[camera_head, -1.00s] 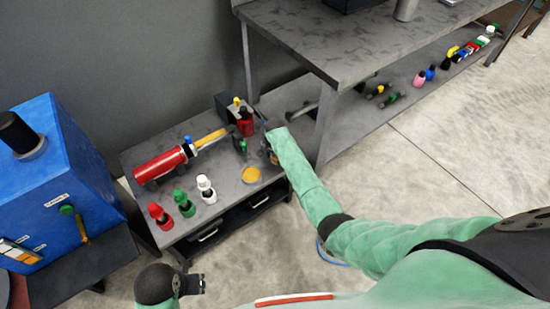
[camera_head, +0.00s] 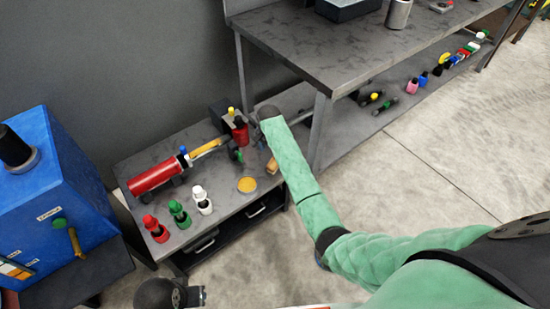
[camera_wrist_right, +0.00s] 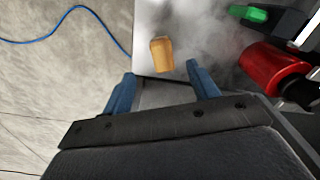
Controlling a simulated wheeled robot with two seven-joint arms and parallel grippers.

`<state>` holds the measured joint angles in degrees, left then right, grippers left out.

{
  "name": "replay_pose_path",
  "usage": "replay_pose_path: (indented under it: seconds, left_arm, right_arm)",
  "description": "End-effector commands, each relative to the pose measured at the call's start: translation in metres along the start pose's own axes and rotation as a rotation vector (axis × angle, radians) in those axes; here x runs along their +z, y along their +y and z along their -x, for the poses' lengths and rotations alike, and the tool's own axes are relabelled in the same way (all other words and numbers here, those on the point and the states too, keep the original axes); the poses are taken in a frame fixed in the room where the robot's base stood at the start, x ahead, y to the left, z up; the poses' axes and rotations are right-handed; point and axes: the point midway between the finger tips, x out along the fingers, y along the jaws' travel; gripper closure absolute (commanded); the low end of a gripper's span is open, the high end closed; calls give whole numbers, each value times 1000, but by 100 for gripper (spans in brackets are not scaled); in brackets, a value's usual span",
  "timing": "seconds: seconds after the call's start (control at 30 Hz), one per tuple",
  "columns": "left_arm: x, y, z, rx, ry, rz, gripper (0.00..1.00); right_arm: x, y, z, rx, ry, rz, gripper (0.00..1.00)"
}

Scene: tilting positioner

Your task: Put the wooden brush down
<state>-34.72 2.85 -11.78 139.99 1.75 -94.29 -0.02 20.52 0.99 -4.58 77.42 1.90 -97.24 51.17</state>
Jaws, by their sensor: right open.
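The wooden brush (camera_head: 272,166) lies near the right edge of the low grey table (camera_head: 222,210). In the right wrist view it is a small tan wooden block (camera_wrist_right: 162,54) on the tabletop. My right gripper (camera_wrist_right: 162,82) is open, with its two blue fingers apart and the brush just beyond their tips, not held. In the head view the right arm reaches over the table's back right, and its fingers are hidden. My left gripper (camera_head: 196,296) is at the bottom edge, away from the table; its jaw gap is unclear.
On the low table are a red cylinder (camera_head: 157,175), a yellow disc (camera_head: 247,185) and red, green and white bottles (camera_head: 202,200). A red can (camera_wrist_right: 272,70) is close to the right gripper. A taller grey workbench (camera_head: 345,60) stands behind at the right.

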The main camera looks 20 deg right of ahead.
Motion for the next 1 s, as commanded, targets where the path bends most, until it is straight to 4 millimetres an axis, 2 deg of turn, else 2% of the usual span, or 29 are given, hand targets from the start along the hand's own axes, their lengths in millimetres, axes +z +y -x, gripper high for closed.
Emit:
replay_pose_path:
  seconds: [0.17,0.4,0.57,0.77,1.0]
  left_arm:
    - [0,-1,-1,-1,-1,0,64]
    - [0,-2,-1,-3,-2,2,64]
    - [1,-2,-1,-3,-3,2,64]
    - [1,-2,0,-3,-2,2,64]
    - [0,-2,0,-2,-2,2,64]
  right_arm:
    - [24,19,-9,-5,4,59,40]
    - [93,75,-23,-32,23,245,40]
    - [143,114,-23,-52,34,377,40]
    - [206,163,-11,-82,49,538,40]
    - [279,222,20,-123,67,726,40]
